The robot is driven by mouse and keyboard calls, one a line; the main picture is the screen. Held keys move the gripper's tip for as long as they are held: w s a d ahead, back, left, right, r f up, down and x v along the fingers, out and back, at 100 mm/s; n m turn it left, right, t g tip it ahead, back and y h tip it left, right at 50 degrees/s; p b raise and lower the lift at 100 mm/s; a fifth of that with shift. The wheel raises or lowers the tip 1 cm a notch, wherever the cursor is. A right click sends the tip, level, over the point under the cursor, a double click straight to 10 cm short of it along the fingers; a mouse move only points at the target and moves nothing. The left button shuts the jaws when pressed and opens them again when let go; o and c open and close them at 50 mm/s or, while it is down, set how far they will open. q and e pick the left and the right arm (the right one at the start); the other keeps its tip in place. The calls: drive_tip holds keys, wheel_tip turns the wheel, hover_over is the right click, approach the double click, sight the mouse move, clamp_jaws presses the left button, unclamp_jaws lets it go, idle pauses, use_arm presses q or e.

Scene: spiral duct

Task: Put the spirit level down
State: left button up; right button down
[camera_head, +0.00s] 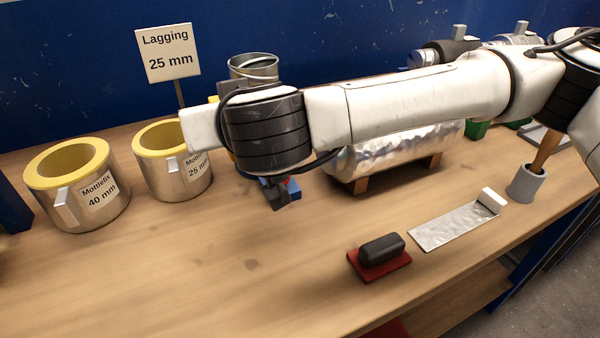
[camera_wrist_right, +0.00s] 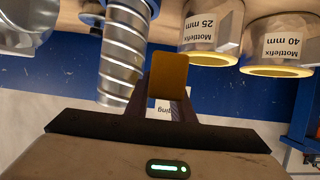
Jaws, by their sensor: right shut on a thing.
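My right arm reaches across the bench from the right, and its wrist hides most of its gripper in the head view. In the right wrist view, which is upside down, the right gripper (camera_wrist_right: 166,100) is shut on a yellow-ochre piece, which I take to be the spirit level (camera_wrist_right: 169,72). Only small yellow bits show behind the wrist in the head view. Whether it touches the bench is hidden. A spiral metal duct (camera_head: 254,67) stands upright behind the wrist; it also shows in the right wrist view (camera_wrist_right: 124,50). My left gripper is not in view.
The 40 mm (camera_head: 70,208) and 25 mm (camera_head: 190,193) Mottlefix rings stand left of the wrist. A metal-clad cylinder (camera_head: 400,151) lies on a wooden cradle. A black block on a red pad (camera_head: 360,268) and a metal strip (camera_head: 447,229) lie front right. The bench's front middle is clear.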

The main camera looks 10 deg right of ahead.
wheel_tip(320, 180, down, 4)
drive_tip(key=b, duration=0.3)
hover_over(239, 196)
wheel_tip(239, 196, down, 6)
drive_tip(key=shift+w+r, duration=0.1)
wheel_tip(239, 196, down, 4)
drive_tip(key=shift+r, duration=0.2)
drive_tip(key=shift+f, duration=0.35)
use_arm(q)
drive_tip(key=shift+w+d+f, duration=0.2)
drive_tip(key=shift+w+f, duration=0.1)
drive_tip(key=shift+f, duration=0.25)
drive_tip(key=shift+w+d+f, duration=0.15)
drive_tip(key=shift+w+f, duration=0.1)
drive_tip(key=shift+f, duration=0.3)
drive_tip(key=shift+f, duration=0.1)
use_arm(e)
drive_tip(key=c, duration=2)
unclamp_jaws()
drive_tip(key=shift+f, duration=0.1)
drive_tip(key=shift+o, duration=0.9)
